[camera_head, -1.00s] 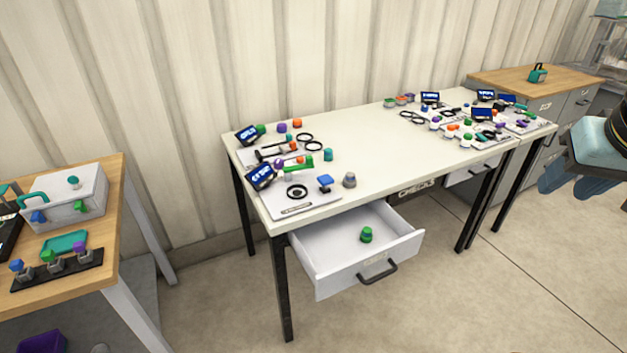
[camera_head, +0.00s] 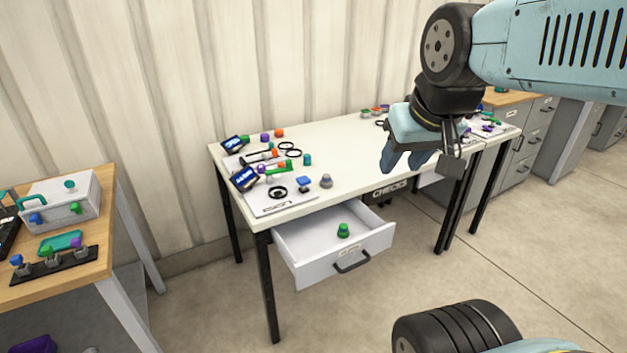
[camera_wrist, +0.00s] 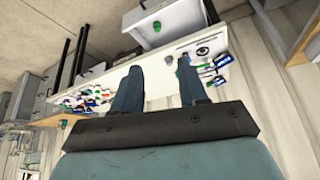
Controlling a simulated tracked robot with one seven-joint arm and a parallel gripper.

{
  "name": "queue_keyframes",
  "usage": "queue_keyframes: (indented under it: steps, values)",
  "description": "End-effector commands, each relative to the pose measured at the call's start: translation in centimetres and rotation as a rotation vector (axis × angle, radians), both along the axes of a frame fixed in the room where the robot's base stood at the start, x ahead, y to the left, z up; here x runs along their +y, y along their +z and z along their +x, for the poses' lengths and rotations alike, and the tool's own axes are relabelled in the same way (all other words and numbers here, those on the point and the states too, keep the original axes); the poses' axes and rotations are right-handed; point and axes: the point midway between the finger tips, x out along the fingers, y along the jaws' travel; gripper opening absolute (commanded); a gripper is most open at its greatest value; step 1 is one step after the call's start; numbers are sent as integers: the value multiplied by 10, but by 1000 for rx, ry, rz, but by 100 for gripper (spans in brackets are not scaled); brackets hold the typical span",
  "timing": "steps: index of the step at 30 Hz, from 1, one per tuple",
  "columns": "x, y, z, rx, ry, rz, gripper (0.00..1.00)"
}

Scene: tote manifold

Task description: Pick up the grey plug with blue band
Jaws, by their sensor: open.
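A small grey plug (camera_head: 326,181) stands upright near the front edge of the white table (camera_head: 345,150), just behind the open drawer. It is too small to tell its band colour. My gripper (camera_head: 405,160) is open and empty, over the table to the right of the plug and apart from it. In the wrist view my gripper (camera_wrist: 158,68) shows both fingers spread, with the table beyond them. A small grey shape (camera_wrist: 168,60) between the fingertips may be the plug, but I cannot be sure.
An open drawer (camera_head: 320,268) holding a green plug (camera_head: 343,230) juts out below the table. Blue, green, purple and orange parts and small screens crowd the table's left end. A wooden bench (camera_head: 88,265) stands at left. The table's middle is mostly clear.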

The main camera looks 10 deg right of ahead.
Motion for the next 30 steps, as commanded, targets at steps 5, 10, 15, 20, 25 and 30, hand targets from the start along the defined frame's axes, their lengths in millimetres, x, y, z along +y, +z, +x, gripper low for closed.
queue_keyframes:
  steps: [5,10,15,20,25,30]
  values:
    - [0,0,0,0,0,0,44]
    - [-1,0,11,-12,-1,0,61]
    - [-5,-5,55,-67,-5,-2,62]
    - [-9,-15,113,-146,-10,-6,62]
    - [-13,-29,171,-233,-12,-12,62]
    - [-17,-49,225,-318,-13,-15,62]
